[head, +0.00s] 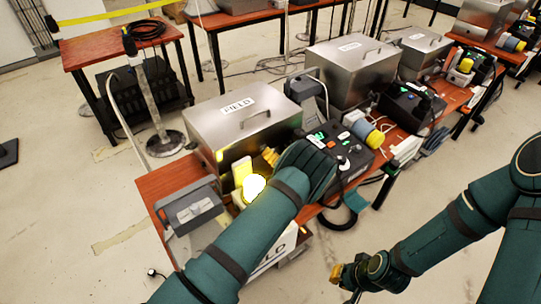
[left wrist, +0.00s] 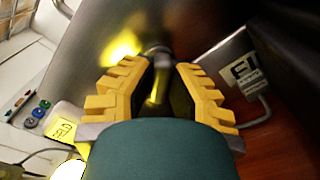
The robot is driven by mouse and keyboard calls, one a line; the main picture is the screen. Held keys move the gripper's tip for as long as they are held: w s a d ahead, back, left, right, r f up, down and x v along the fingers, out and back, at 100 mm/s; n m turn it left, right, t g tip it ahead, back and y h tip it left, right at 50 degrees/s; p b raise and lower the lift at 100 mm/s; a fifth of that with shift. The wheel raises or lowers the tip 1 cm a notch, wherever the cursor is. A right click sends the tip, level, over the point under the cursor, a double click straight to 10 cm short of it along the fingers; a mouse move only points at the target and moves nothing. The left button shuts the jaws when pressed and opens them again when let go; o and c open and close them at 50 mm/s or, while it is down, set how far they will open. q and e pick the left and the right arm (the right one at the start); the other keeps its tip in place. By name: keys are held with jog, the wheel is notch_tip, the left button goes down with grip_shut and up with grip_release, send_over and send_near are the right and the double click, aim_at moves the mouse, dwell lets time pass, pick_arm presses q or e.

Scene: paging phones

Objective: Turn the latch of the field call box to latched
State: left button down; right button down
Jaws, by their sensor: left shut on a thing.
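The field call box (head: 240,115) is a silver metal case with a FIELD label and a top handle, standing on the near wooden table. My left gripper (head: 270,157) is at its front face, partly hidden by my own wrist. In the left wrist view its yellow fingers (left wrist: 157,95) are closed around a small dark and metallic latch (left wrist: 156,62) on the dark-looking box face. How far the latch is turned cannot be told. My right gripper (head: 340,273) hangs low over the floor, away from the table; its finger gap is not clear.
A glowing lamp (head: 253,188) stands just left of my left wrist, in front of the box. A grey desk unit (head: 190,208) is further left. A black button console (head: 335,148) is close on the right. More metal boxes (head: 350,68) stand behind.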

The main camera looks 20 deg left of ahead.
pick_arm(q)
jog(key=n+b, duration=0.1)
jog(key=n, duration=0.2)
jog(key=shift+b, duration=0.4)
jog(key=n+b, duration=0.1)
jog(key=n, duration=0.2)
jog(key=shift+n+b, duration=0.35)
jog(key=shift+n, duration=0.05)
jog(key=shift+n+b, duration=0.7)
jog(key=shift+n, duration=1.1)
jog(key=shift+r, duration=0.1)
jog(key=shift+w, duration=0.1)
jog(key=c, duration=0.9)
grip_release()
jog(key=shift+a, duration=0.1)
jog(key=shift+c, duration=0.2)
